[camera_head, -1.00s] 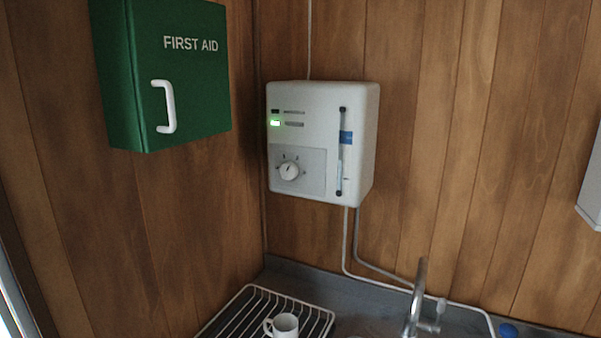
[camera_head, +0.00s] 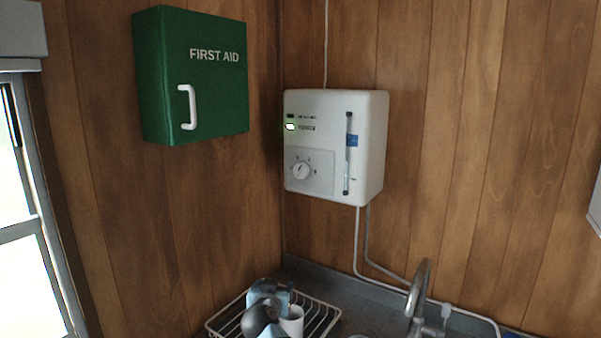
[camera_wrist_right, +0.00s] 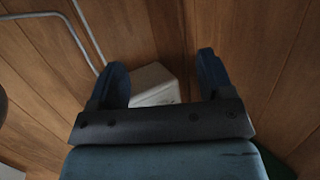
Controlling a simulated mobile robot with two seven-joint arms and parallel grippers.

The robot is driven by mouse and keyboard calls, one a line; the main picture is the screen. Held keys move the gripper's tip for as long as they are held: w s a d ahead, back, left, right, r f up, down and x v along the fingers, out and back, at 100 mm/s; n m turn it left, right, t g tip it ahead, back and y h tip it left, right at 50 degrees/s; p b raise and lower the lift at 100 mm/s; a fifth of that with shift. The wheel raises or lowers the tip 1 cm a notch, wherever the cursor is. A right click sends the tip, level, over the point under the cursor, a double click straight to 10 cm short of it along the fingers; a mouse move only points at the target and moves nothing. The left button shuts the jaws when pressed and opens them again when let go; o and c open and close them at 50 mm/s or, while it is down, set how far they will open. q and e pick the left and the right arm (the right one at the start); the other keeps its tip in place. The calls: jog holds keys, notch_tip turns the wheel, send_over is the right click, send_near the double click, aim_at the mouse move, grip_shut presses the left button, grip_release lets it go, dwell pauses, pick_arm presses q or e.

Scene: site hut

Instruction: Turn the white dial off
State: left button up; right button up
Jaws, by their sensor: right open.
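The white dial (camera_head: 301,171) is a round knob on a grey panel, low on the left of the front of a white wall unit (camera_head: 365,125). A small green light is lit above the dial. My right gripper (camera_head: 270,290) is low in the head view, below the unit and in front of the dish rack, apart from the dial. In the right wrist view its two dark fingers (camera_wrist_right: 162,65) are spread with nothing held. Part of the white unit (camera_wrist_right: 153,82) shows beyond them; the dial cannot be made out there. My left gripper is not in view.
A green first aid box (camera_head: 205,85) hangs left of the unit. Pipes (camera_head: 358,240) run down from the unit. Below are a wire dish rack (camera_head: 322,322) with a white cup (camera_head: 293,320), partly hidden by my arm, and a tap (camera_head: 418,290). A window (camera_head: 25,230) is at left.

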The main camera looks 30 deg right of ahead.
jog(key=w+d+r+m+g+h, duration=0.2)
jog(key=w+r+m+h, duration=0.25)
jog(key=r, duration=0.85)
jog(key=m+g+h, duration=0.2)
jog(key=m+g, duration=0.1)
jog(key=m, duration=0.4)
send_near(299, 169)
jog(key=p+x, duration=0.4)
jog(key=x, duration=0.5)
jog(key=shift+w+d+r, duration=0.1)
jog(key=shift+d, duration=0.3)
jog(key=shift+w+d, duration=0.15)
jog(key=shift+d, duration=0.25)
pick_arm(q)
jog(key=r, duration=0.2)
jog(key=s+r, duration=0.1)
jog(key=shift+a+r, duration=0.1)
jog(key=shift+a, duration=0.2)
pick_arm(e)
jog(key=c, duration=0.9)
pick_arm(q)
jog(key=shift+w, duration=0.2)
